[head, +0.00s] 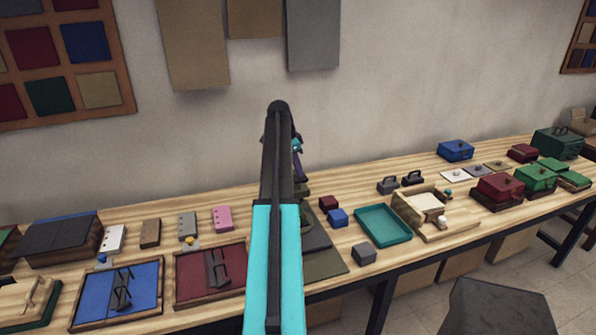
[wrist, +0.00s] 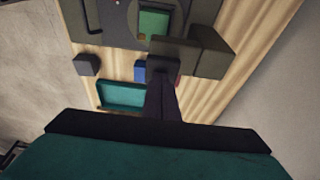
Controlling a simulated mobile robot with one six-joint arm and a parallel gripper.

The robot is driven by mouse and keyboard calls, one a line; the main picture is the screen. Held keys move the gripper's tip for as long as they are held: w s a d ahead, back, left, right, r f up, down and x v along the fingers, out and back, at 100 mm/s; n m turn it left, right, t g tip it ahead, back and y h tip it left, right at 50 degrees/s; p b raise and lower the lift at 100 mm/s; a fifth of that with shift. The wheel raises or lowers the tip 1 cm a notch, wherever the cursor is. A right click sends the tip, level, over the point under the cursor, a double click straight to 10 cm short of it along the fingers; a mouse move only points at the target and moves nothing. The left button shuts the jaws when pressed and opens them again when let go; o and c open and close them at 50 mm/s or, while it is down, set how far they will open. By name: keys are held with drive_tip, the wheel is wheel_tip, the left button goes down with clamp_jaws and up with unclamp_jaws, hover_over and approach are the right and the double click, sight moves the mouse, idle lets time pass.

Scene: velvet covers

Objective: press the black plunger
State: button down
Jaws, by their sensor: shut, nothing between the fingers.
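My gripper (wrist: 164,84) is shut and empty in the wrist view. Its dark fingers reach up the picture toward a dark olive block (wrist: 178,55) on a dark grey board (wrist: 118,22). Whether they touch is unclear. A green square block (wrist: 153,23) stands on the board just beyond. I cannot pick out the black plunger for certain. In the head view my arm covers the middle of the bench and hides most of this spot; only part of a dark base (head: 318,238) shows beside it.
A teal tray (head: 383,226), a blue block (head: 338,217), a dark red block (head: 328,202) and a grey block (head: 363,253) lie right of the arm. A blue panel (head: 100,290) and a dark red panel (head: 200,275) lie left. Lidded boxes crowd the far right.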

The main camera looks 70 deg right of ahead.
wheel_tip(320, 180, down, 3)
drive_tip(key=shift+f+b, duration=0.2)
drive_tip(key=shift+b, duration=0.6)
drive_tip(key=shift+a, duration=0.15)
drive_tip(key=shift+f, duration=0.15)
wheel_tip(320, 180, up, 5)
drive_tip(key=shift+w+r+p, duration=0.1)
drive_tip(key=shift+w+p, duration=0.05)
drive_tip(key=shift+p, duration=0.75)
drive_tip(key=b+v, duration=0.3)
drive_tip(key=v, duration=0.6)
drive_tip(key=shift+r, duration=0.4)
